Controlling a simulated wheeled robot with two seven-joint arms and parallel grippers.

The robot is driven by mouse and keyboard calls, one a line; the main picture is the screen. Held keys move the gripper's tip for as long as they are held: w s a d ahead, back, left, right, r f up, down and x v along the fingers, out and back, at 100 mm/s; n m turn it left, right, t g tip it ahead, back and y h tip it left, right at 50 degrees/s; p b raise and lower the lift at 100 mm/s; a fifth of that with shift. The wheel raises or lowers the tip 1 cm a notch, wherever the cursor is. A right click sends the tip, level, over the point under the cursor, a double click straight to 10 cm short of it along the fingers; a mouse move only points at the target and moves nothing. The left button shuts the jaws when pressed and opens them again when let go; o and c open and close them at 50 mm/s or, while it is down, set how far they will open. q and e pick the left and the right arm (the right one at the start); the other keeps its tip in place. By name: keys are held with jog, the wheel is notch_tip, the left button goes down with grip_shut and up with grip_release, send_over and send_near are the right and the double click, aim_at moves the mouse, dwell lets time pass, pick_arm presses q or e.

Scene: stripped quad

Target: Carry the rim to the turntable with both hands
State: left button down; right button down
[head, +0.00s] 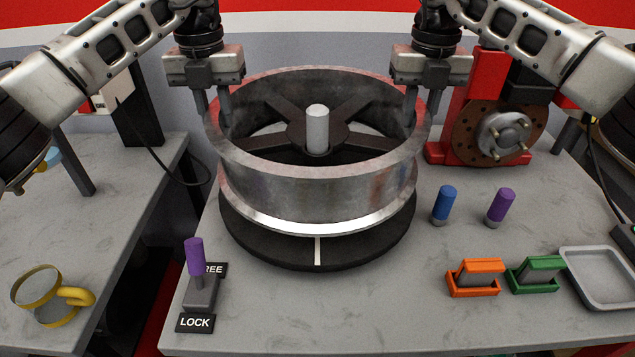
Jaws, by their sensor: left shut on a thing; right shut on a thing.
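The rim (310,186) is a wide grey metal ring in the middle of the head view.
A purple-handled lever (195,257) with a LOCK label stands front left. Blue (444,204) and purple (500,206) pegs, orange (474,277) and green (534,274) holders and a grey tray (597,279) are right. A red stand with a brake disc (465,132) is behind.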

pick_arm(q)
jog(key=shift+a, duration=0.15)
pick_arm(e)
jog(key=shift+d, duration=0.1)
